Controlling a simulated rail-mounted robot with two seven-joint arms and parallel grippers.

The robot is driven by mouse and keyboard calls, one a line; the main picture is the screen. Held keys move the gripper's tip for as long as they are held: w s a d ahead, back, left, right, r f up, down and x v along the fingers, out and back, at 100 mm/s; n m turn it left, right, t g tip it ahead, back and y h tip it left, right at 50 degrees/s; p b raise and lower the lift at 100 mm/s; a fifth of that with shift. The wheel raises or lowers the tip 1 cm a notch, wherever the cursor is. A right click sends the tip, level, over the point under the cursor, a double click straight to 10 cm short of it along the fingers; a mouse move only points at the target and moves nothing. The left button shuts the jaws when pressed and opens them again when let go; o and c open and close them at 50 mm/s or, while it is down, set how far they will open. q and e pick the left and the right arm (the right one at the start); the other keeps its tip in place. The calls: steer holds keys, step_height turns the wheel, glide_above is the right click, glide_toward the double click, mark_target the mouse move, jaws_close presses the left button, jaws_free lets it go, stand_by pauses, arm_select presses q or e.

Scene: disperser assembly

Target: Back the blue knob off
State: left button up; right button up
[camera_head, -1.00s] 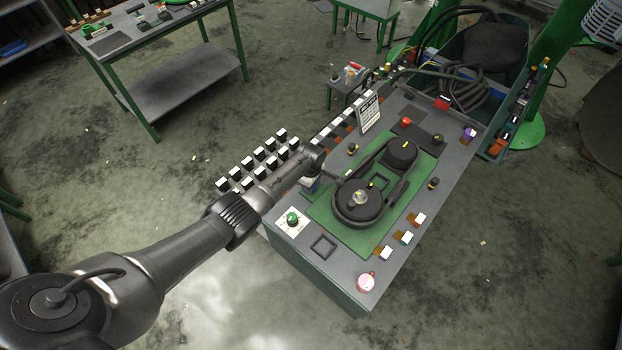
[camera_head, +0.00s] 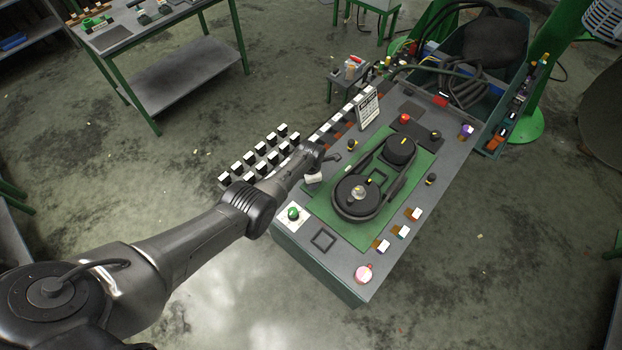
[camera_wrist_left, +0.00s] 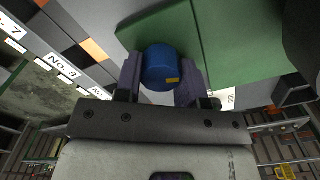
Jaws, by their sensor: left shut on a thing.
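The blue knob (camera_wrist_left: 158,66), a short round cap with a small yellow mark on its side, shows in the left wrist view. My left gripper (camera_wrist_left: 161,77) is shut on it, with one finger on each side. In the head view my left gripper (camera_head: 326,167) is at the left edge of the green plate (camera_head: 322,205) on the bench. The blue knob cannot be made out there; the wrist and gripper cover that spot. My right gripper is in no view.
A black belt-and-pulley unit (camera_head: 357,194) stands on the green plate beside my gripper. A green knob (camera_head: 294,213) sits near the bench's front left corner. A sign (camera_head: 368,108) stands behind. Rows of black-and-white blocks (camera_head: 251,157) lie left of my wrist.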

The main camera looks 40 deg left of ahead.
arm_select(q)
steer(key=shift+r+n, duration=0.15)
steer(key=shift+n, duration=0.45)
steer(key=o, duration=0.9)
step_height(320, 180, up, 6)
steer(key=p, duration=0.4)
steer(key=shift+f, duration=0.2)
step_height(320, 180, up, 8)
steer(key=shift+r+p, duration=0.1)
steer(key=shift+p, duration=0.5)
